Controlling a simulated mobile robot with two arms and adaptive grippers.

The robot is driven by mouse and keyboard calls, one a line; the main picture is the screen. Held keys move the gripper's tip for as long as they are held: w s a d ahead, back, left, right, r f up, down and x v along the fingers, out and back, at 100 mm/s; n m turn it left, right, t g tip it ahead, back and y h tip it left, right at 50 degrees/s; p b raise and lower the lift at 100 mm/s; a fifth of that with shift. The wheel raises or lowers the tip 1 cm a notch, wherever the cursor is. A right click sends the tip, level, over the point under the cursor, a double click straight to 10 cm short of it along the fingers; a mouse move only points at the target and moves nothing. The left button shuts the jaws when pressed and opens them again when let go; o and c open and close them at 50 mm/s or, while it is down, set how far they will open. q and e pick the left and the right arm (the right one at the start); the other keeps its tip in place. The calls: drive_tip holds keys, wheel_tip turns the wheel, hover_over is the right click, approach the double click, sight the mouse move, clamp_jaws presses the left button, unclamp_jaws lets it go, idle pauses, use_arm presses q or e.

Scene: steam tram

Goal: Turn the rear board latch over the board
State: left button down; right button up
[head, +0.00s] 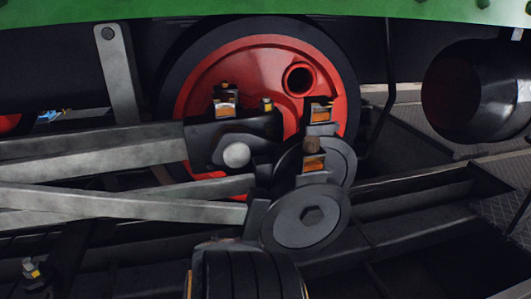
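I cannot make out the rear board latch or its board for certain in the head view. A flat grey bar (119,78) hangs from a round pivot under the green side panel (270,12) at the upper left; I cannot tell whether it is a latch. Neither of my grippers is in view.
A red wheel (225,70) with a dark rim fills the middle. Long grey rods (100,170) cross from the left to a round crank end (290,230). A black cylinder (495,85) is at the right. A ribbed black part (245,278) stands at the bottom.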

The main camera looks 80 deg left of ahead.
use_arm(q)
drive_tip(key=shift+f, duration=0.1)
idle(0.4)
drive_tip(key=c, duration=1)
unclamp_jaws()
